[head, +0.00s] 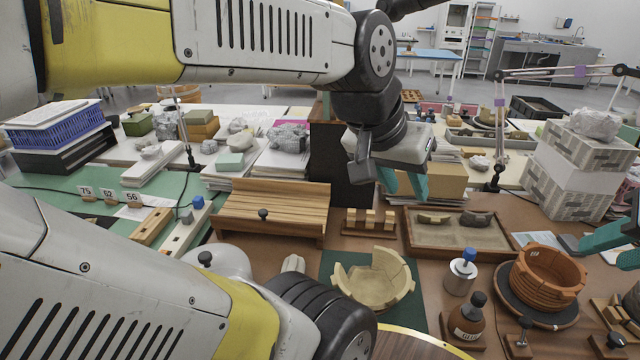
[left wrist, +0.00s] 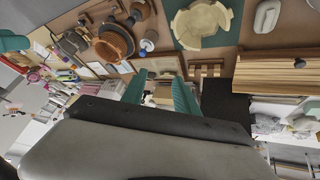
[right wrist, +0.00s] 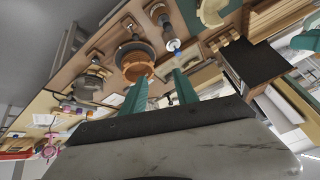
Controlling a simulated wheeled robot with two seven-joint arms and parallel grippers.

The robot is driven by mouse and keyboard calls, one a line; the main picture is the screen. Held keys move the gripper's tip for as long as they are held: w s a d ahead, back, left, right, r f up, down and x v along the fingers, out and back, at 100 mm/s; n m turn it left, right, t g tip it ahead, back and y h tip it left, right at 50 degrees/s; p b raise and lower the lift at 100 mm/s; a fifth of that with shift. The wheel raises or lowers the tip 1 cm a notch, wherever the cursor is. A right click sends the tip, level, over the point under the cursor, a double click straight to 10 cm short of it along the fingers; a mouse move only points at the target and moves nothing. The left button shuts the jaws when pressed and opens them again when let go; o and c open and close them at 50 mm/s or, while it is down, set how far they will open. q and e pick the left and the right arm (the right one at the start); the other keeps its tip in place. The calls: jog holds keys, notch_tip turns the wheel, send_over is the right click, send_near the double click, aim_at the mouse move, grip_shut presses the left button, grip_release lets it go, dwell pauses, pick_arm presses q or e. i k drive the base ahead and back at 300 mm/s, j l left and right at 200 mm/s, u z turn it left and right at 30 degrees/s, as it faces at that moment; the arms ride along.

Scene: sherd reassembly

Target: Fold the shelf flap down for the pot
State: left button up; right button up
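A slatted wooden shelf (head: 285,194) stands left of centre, with a dark round knob (head: 263,214) near its middle. It shows in the left wrist view (left wrist: 270,72) at the right. I cannot tell which board is the flap or how far it is folded. A pale, broken-rimmed pot (head: 372,285) sits on a green mat (head: 332,262) in front of the shelf's right side. My left gripper (head: 402,188) is open and empty, above and right of the shelf; its fingers show in the left wrist view (left wrist: 160,78). My right gripper (right wrist: 161,76) is open and empty, far right.
A tall dark box (head: 338,160) stands behind the shelf's right end. A small wooden rack (head: 368,222) and a sand tray (head: 450,235) lie right of it. A terracotta pot (head: 548,276), a blue-capped container (head: 461,275) and a brown bottle (head: 469,320) stand at front right.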

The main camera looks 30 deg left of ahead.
aim_at(263, 225)
jog(key=u, duration=1.85)
jog(key=z, duration=0.25)
jog(key=i+j, duration=0.05)
jog(key=j, duration=0.05)
